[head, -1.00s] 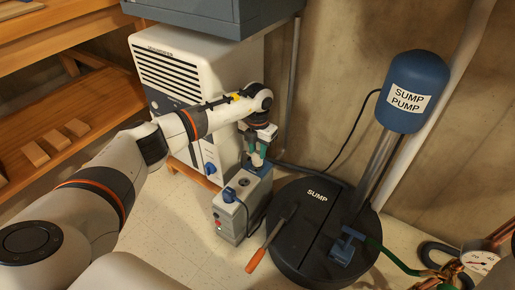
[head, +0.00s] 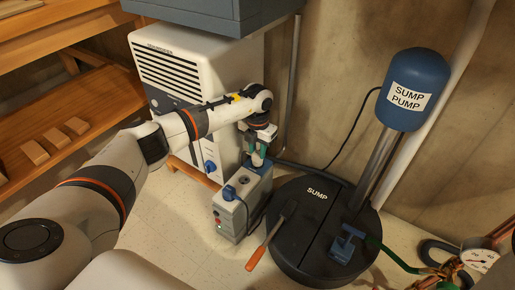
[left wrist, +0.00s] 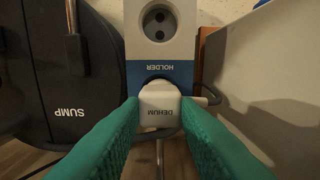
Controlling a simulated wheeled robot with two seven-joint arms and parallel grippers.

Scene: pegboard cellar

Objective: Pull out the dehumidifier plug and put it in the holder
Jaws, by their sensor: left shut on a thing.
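My left gripper (head: 258,155) is shut on the white plug marked DEHUM (left wrist: 160,108), which sits between its green fingertips in the left wrist view. The plug is at the blue holder (left wrist: 136,74), marked HOLDER, at the far end of the grey outlet box (head: 232,222). A dark round rim shows just behind the plug. I cannot tell how deep the plug sits. Beside the holder is an empty round socket (left wrist: 159,22), also visible in the head view (head: 243,181). The white dehumidifier (head: 170,65) stands behind. My right gripper is out of view.
A blue plug (head: 229,193) is in the box's near end. The black sump lid (head: 310,235), with an orange-handled tool (head: 258,258) by its edge, lies close on the right. The sump pump (head: 405,90) rises behind it. A wooden shelf (head: 70,120) is at left.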

